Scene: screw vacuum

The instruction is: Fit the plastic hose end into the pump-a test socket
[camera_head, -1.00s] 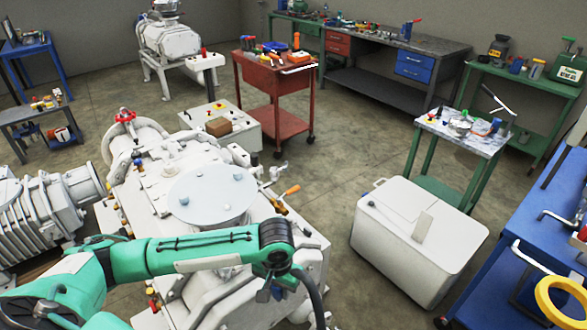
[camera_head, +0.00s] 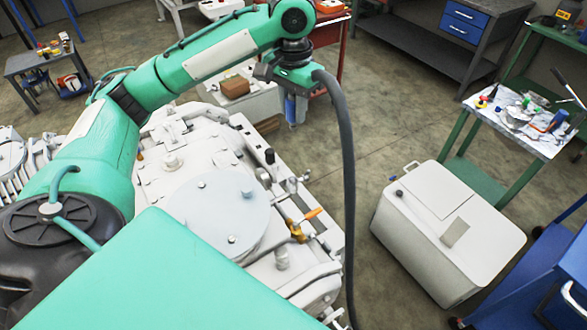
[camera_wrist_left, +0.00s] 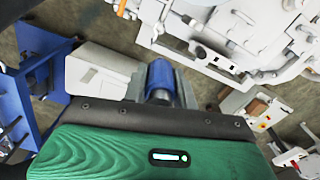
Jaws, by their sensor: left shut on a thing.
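My left gripper (camera_head: 292,108) is high over the far side of the white pump (camera_head: 165,205), pointing down. In the left wrist view its fingers (camera_wrist_left: 163,88) are shut on a blue cylindrical piece (camera_wrist_left: 160,74), which looks like the hose end. A dark hose (camera_head: 347,170) hangs from beside the gripper, past the pump's right side, out of the bottom of the head view. The pump has a round pale plate (camera_head: 217,212) and, on its right edge, brass fittings with an orange handle (camera_head: 313,213). I cannot tell which fitting is the test socket. My right gripper is not in view.
A white box (camera_head: 445,225) stands on the floor to the right. A green table with tools (camera_head: 515,120) is behind it. A brown block (camera_head: 235,87) lies on a pale unit behind the pump. Open floor (camera_head: 385,140) lies between pump and box.

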